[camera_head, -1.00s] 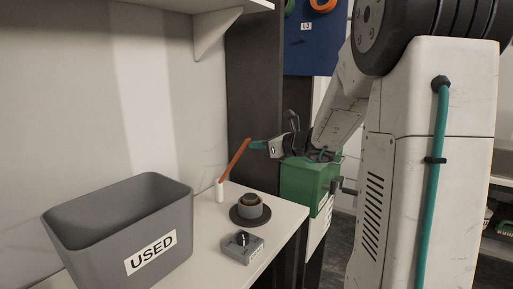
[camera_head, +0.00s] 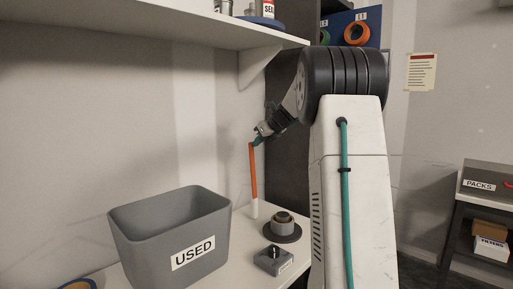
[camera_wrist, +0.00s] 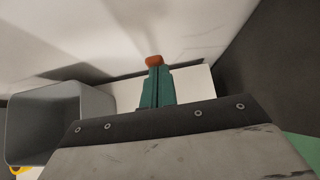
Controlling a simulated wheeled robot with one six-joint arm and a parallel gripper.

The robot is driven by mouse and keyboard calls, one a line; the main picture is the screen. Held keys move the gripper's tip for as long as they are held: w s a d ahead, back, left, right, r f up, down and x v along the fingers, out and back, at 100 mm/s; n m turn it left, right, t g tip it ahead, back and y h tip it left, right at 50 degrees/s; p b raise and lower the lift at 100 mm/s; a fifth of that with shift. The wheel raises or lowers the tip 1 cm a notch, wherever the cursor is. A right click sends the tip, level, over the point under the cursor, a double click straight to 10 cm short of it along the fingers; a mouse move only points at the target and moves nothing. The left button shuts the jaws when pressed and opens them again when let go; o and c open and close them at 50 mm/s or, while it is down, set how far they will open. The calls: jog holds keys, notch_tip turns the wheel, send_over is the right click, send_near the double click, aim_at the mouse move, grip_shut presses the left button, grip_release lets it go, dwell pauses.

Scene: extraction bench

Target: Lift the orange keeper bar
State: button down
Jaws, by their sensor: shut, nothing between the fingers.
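The orange keeper bar (camera_head: 253,172) stands nearly upright on a short white post (camera_head: 254,210) near the back of the bench. My gripper (camera_head: 258,138) is at the bar's upper end, with its teal fingers closed and nothing held between them. In the wrist view, the closed fingertips (camera_wrist: 155,72) point at the orange end of the bar (camera_wrist: 153,60), just past them. I cannot tell whether they touch it. The bar's lower part is hidden there by the fingers.
A grey bin marked USED (camera_head: 172,240) stands left on the white bench. A shelf (camera_head: 150,32) overhangs the bench. A dark panel stands behind my arm.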

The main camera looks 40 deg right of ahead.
jog(key=shift+w, duration=1.1)
jog(key=shift+w+r, duration=0.1)
jog(key=shift+w, duration=0.05)
jog(key=shift+w+a+r, duration=0.1)
jog(key=shift+r, duration=0.05)
jog(key=v, duration=1.3)
